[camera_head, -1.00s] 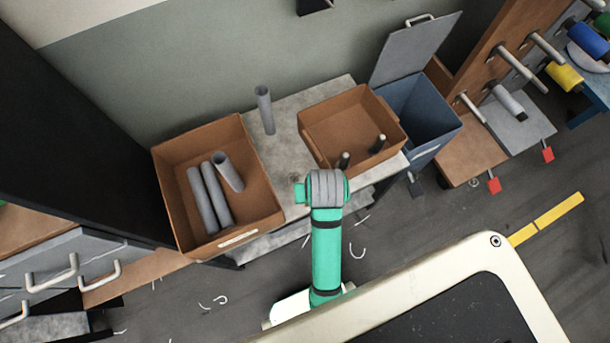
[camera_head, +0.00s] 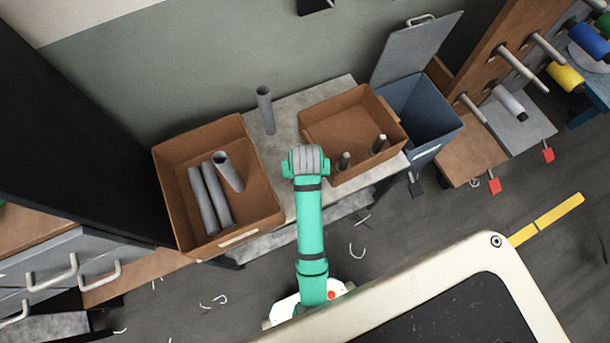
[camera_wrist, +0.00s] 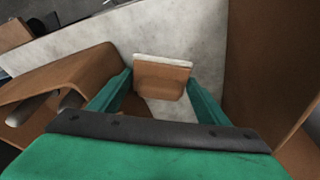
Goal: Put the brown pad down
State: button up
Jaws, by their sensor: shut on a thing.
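The brown pad (camera_wrist: 162,82) is a small, flat piece with a pale upper edge. In the wrist view it sits between the two green fingers of my gripper (camera_wrist: 160,92), which is shut on it. The pad is over a pale grey tabletop (camera_wrist: 178,30); I cannot tell the gap between them. In the head view my arm ends over the table, between the two brown boxes, and hides the pad and my fingers.
A brown box (camera_head: 262,157) with several grey tubes stands at left on the table (camera_head: 285,130). Another brown box (camera_head: 348,100) with two pegs stands at right. A grey tube (camera_head: 265,110) stands upright behind. In the wrist view, brown walls (camera_wrist: 268,65) flank my gripper.

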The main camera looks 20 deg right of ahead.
jog(key=shift+w+f, duration=0.2)
jog(key=shift+s+x, duration=0.15)
jog(key=shift+x, duration=0.65)
jog(key=shift+s+x, duration=0.1)
jog(key=shift+x, duration=0.7)
jog(key=shift+a+f, duration=0.15)
jog(key=shift+f, duration=0.15)
jog(key=o, duration=1.1)
jog(key=shift+f, duration=0.1)
jog(key=shift+a, duration=0.1)
